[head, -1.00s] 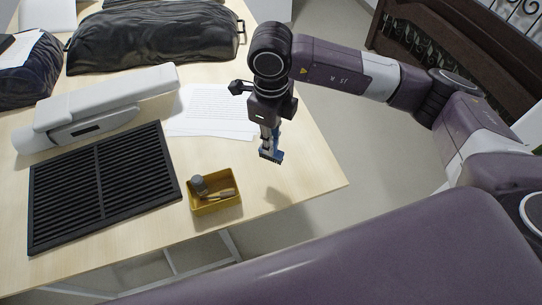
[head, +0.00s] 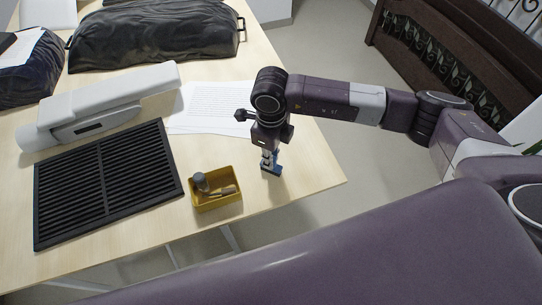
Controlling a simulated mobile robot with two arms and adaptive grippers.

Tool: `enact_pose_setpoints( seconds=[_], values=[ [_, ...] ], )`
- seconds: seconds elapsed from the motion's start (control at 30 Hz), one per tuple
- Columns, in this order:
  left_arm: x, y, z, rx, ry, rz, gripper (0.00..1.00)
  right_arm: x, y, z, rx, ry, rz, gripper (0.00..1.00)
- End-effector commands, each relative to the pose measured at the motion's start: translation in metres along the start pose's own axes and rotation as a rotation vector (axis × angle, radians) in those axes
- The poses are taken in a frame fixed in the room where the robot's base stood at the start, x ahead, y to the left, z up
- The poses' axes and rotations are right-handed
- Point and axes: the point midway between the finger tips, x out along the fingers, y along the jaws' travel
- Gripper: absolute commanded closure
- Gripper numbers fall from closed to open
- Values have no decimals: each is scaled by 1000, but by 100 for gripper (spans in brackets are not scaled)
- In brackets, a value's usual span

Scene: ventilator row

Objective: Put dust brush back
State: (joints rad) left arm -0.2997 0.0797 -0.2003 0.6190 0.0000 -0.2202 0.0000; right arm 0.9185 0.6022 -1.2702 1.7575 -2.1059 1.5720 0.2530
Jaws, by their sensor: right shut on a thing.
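My right gripper (head: 268,160) points down over the right part of the table. The yellow tray (head: 218,206) stands near the table's front edge and holds a grey round-headed item (head: 201,181) and a small tool with a tan part (head: 222,192). My left gripper is not in view.
A black slatted grille (head: 108,185) lies left of the tray. Behind it is a white long unit (head: 105,105), with paper sheets (head: 212,108) beside it. Dark bags (head: 155,35) lie at the back. The table's (head: 310,180) right corner is bare.

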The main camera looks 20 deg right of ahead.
Motion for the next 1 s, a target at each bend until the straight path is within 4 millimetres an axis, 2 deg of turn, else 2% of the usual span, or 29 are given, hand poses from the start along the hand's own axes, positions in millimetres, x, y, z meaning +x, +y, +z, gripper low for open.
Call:
enact_pose_setpoints(
  seconds=[0.03, 0.07, 0.2, 0.47, 0.63, 0.77, 1.0],
  values=[
    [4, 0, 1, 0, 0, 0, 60, 3, 0, 0, 0, 0, 0, 100],
    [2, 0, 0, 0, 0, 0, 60, 2, 0, 0, 0, 0, 0, 84],
    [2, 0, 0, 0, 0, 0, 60, 1, 0, 0, 0, 0, 0, 69],
    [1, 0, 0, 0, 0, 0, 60, 1, 0, 0, 1, 1, 0, 69],
    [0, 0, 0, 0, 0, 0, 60, -7, -1, 1, 0, -2, -1, 69],
    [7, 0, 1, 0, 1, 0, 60, -31, 0, 1, -3, -5, -2, 69],
    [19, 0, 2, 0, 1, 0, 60, -84, -1, 1, 0, -4, -3, 69]
  ],
)
